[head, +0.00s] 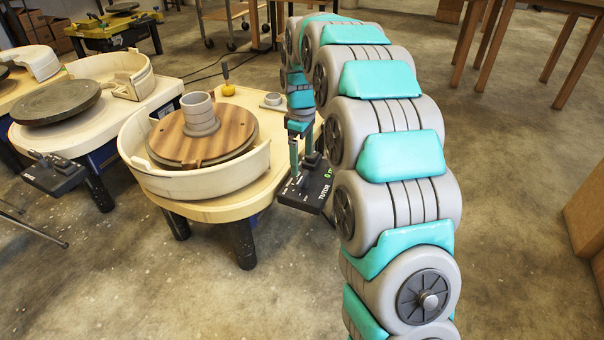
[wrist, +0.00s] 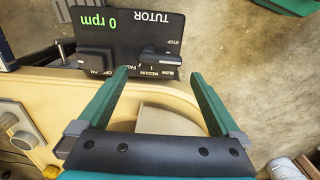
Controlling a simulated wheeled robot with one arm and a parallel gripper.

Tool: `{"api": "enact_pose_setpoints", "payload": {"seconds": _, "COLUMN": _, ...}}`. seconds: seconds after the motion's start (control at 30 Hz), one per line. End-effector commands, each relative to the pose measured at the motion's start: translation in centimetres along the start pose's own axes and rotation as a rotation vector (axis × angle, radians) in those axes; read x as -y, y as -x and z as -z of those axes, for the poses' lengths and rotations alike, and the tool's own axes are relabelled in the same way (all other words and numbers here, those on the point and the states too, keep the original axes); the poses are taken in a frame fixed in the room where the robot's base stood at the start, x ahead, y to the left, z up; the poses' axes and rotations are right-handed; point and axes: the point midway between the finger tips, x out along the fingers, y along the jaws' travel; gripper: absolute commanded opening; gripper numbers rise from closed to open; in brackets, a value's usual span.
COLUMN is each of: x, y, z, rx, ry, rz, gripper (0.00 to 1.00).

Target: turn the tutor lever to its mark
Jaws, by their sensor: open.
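The tutor control box (head: 308,186) is a black panel on the right front side of the nearest pottery wheel. In the wrist view the panel (wrist: 125,25) appears upside down, with "TUTOR" and a green "0 rpm" readout. Its dark lever (wrist: 153,57) sits beside the STOP, SLOW, MEDIUM and FAST labels; its exact setting is hard to read. A second dark control (wrist: 96,56) lies to its left, near OFF/ON lettering. My gripper (wrist: 158,74) is open and empty, its fingertips on either side of the lever and apart from it. In the head view my gripper (head: 302,153) is just above the box.
The wheel's wooden disc (head: 196,140) carries a grey clay cylinder (head: 200,113) inside a cream splash pan (head: 205,180). A yellow sponge (head: 228,90) with a tool lies behind. Another wheel (head: 58,102) stands to the left.

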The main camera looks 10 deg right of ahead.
Motion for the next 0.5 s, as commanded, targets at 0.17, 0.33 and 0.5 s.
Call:
{"api": "enact_pose_setpoints", "payload": {"seconds": 0.17, "x": 0.2, "y": -2.9, "z": -0.2, "rx": 0.005, "ry": -0.001, "rz": 0.007, "gripper": 1.0}}
{"api": "enact_pose_setpoints", "payload": {"seconds": 0.33, "x": 0.1, "y": -5.1, "z": -0.1, "rx": 0.002, "ry": -0.002, "rz": 0.004, "gripper": 1.0}}
{"api": "enact_pose_setpoints", "payload": {"seconds": 0.5, "x": 0.1, "y": -5.9, "z": -0.1, "rx": 0.001, "ry": -0.002, "rz": 0.002, "gripper": 1.0}}
